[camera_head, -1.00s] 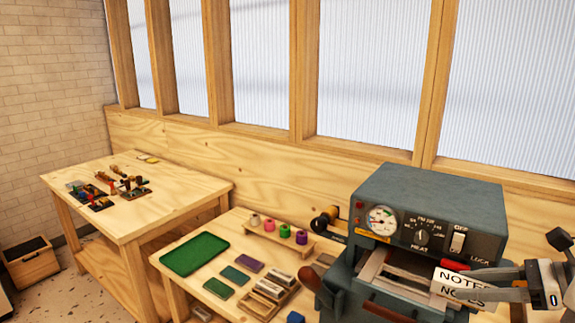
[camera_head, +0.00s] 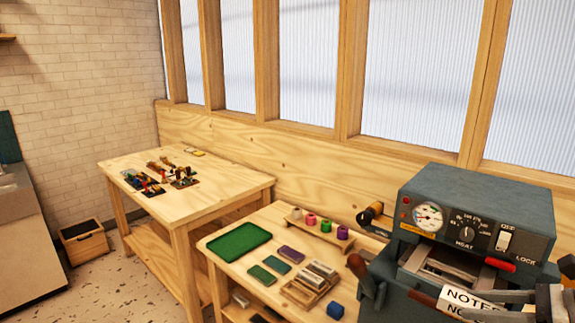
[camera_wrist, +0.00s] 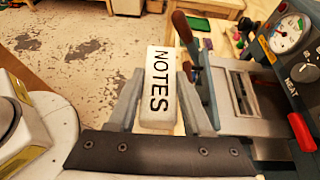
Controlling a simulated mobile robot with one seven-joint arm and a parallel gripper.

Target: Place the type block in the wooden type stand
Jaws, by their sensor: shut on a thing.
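The type block (camera_wrist: 160,88) is white with "NOTES" in black letters. It sits between the two grey fingers of my gripper (camera_wrist: 160,100), which is shut on it. In the head view the type block (camera_head: 462,299) shows at the lower right, held in front of the grey machine and partly cut off by the frame's bottom edge. The wooden type stand (camera_head: 297,295) lies on the near table, left of the machine and apart from my gripper. It holds several pale blocks.
The grey hot-press machine (camera_head: 480,200) with dial and red-tipped lever stands close to my gripper. A second table (camera_head: 200,180) stands farther back.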

